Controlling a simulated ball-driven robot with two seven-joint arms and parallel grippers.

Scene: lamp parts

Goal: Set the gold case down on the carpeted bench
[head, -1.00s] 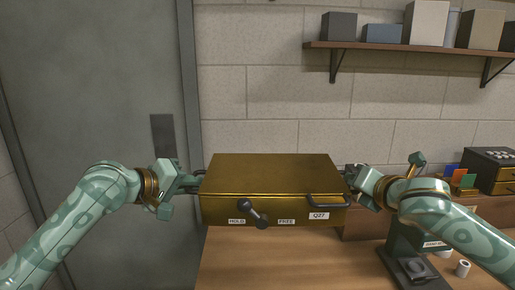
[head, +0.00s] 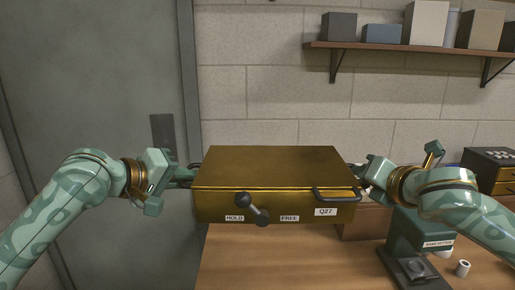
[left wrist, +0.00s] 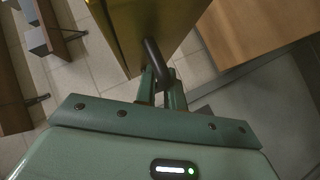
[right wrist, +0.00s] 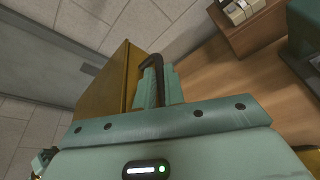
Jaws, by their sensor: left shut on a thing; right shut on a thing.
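The gold case (head: 270,170) hangs level between my two grippers, above the wooden bench. Its front bears a dark lever (head: 253,209), labels reading HOLD, FREE and Q27, and a black front handle (head: 335,194). My left gripper (head: 190,174) is shut on the black handle at the case's left end; the left wrist view shows its fingers around that handle (left wrist: 153,55). My right gripper (head: 362,172) is shut on the right end handle, which shows in the right wrist view (right wrist: 151,62). No carpeted surface shows clearly in any view.
The wooden bench top (head: 290,262) lies below, with free room at its front left. A green stamping machine (head: 420,240) and a small white roll (head: 462,268) stand at right. A dark drawer box (head: 490,160) is behind. A wall shelf (head: 410,46) is above.

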